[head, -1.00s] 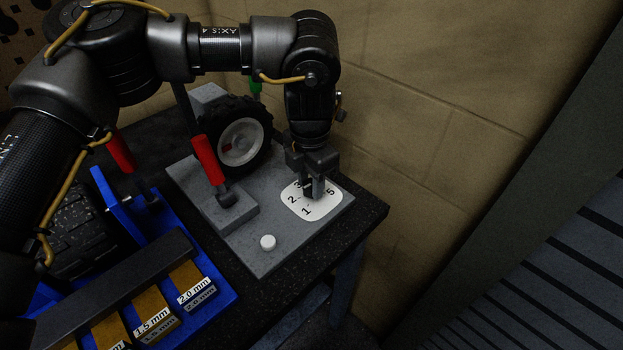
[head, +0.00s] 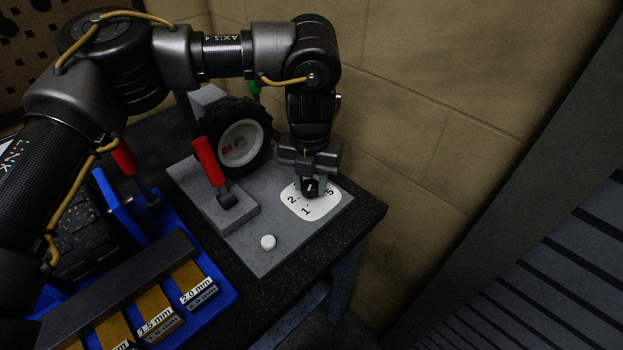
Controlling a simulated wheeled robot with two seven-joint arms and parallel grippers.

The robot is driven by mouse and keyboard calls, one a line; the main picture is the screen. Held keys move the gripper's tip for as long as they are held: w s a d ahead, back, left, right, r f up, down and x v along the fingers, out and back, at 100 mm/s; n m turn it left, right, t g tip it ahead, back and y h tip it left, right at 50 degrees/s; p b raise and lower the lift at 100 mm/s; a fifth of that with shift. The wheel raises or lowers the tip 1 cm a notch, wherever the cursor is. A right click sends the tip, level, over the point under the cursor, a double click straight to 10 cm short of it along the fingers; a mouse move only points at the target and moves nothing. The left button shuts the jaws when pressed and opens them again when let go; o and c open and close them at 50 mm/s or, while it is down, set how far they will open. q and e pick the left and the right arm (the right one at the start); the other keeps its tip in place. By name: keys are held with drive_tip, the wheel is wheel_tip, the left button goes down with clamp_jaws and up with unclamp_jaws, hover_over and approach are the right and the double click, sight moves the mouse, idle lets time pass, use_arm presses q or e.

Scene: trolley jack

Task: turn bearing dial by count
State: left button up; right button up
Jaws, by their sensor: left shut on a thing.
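The dial plate (head: 301,211) is white with rounded corners and lies on the right end of the grey base plate. The numbers 1, 2 and 5 show around its edge; others are hidden by my gripper. A dark knob (head: 309,189) stands at the middle of the plate. My left gripper (head: 313,187) points down over the plate and is shut on the knob. The knob's pointer direction is hard to tell. My right gripper is not in view.
A white button (head: 268,242) sits on the grey base plate (head: 285,257). A red-handled lever (head: 208,161) and a wheel with a black tyre (head: 241,142) stand behind. A blue tray (head: 222,299) with gauge blocks is at the lower left. A block wall is close behind.

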sight(310, 186)
use_arm(q)
drive_tip(key=shift+s+f, duration=0.15)
drive_tip(key=shift+f, duration=0.05)
drive_tip(key=o, duration=1)
drive_tip(key=shift+r, duration=0.15)
wheel_tip(310, 186, up, 11)
idle(0.3)
